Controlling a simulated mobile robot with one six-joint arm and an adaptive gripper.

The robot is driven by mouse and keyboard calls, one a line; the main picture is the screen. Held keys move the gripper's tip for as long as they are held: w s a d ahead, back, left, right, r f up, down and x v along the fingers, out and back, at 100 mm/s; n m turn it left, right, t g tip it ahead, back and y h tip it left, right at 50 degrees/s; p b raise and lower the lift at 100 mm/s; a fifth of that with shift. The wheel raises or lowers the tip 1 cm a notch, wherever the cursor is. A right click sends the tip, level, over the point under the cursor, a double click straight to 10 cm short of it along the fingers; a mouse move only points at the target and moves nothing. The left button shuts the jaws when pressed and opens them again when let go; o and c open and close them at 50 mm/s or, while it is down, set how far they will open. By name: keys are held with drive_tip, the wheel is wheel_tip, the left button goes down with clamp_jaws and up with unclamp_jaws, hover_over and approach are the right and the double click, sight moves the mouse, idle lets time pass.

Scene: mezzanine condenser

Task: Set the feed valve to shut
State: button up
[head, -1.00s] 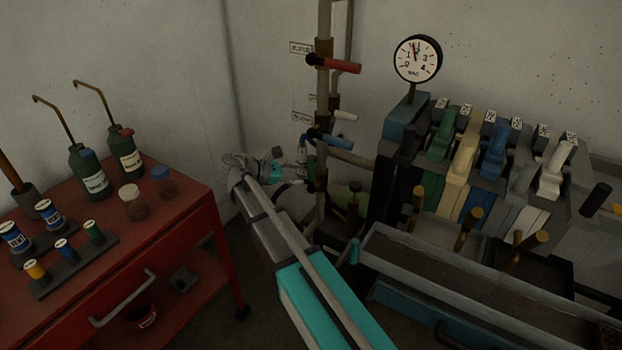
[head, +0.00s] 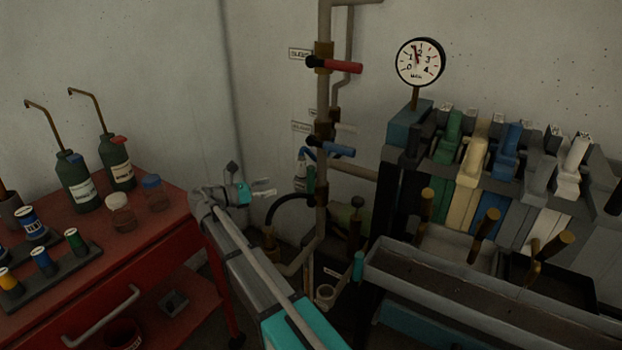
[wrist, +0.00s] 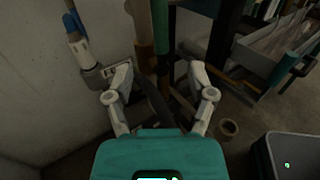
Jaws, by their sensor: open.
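A vertical pipe (head: 323,110) by the wall carries a red lever (head: 340,66), a pale lever (head: 346,128) and a blue lever (head: 336,149). All three point right, across the pipe. Pipes and a dark hose lie beyond the fingers.
A red cart (head: 150,235) with bottles and jars is at left. A round gauge (head: 420,62) stands at right above a row of coloured levers (head: 475,150). A grey trough (head: 470,290) fills the lower right.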

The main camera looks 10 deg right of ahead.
sight(311, 176)
drive_tip(key=shift+d, duration=0.1)
drive_tip(key=w+d, duration=0.1)
drive_tip(key=d, duration=0.3)
drive_tip(key=w+d, duration=0.1)
drive_tip(key=d, duration=0.8)
drive_tip(key=shift+w+d, duration=0.2)
drive_tip(key=shift+w, duration=0.2)
drive_tip(key=shift+c, duration=0.2)
clamp_jaws()
